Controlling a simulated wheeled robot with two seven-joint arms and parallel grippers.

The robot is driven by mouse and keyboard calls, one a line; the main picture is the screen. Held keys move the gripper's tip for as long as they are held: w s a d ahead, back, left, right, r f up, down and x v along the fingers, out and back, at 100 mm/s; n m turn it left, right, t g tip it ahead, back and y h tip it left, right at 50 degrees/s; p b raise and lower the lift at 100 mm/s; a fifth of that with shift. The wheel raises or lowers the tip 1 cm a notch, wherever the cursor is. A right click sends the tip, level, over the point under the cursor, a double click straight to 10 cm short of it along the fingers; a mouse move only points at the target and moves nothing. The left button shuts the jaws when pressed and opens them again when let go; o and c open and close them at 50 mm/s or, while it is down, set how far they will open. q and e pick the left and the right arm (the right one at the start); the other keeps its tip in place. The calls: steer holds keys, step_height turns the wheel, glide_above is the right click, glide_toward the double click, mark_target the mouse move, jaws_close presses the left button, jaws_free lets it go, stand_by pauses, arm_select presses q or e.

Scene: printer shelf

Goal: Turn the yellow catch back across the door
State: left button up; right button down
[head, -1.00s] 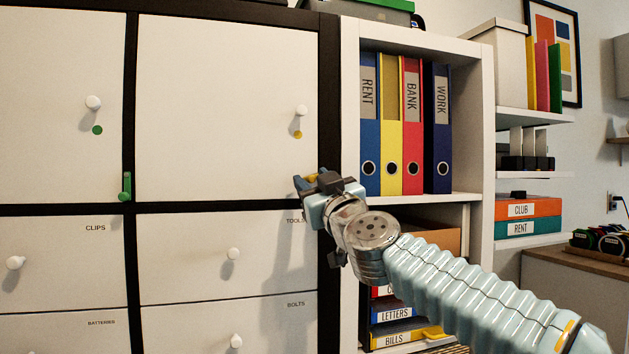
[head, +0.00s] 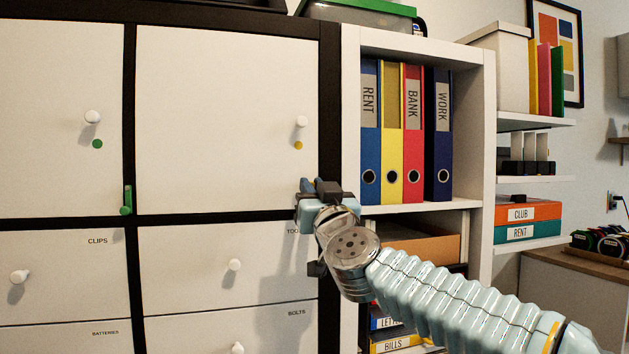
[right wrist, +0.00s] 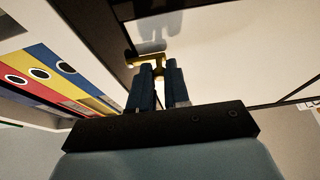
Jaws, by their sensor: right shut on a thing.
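The white door (head: 225,105) with a yellow dot (head: 298,145) below its round knob (head: 301,121) looks closed in its dark frame. In the head view the gripper hides the catch. I cannot tell exactly how far the catch lies across the door edge. My left gripper is not in view.
A green catch (head: 126,201) stands upright beside the left door (head: 60,150). Drawers with white knobs lie below. An open shelf with binders (head: 400,135) stands close to the right of my gripper, and its side panel (head: 350,110) is near my wrist.

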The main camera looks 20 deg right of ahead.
steer(key=c, duration=1.1)
jaws_free()
steer(key=shift+s, duration=0.1)
steer(key=b+v, duration=0.2)
steer(key=v, duration=1.1)
steer(key=shift+s+f+b, duration=0.2)
steer(key=shift+s+b, duration=0.1)
steer(key=shift+b, duration=0.05)
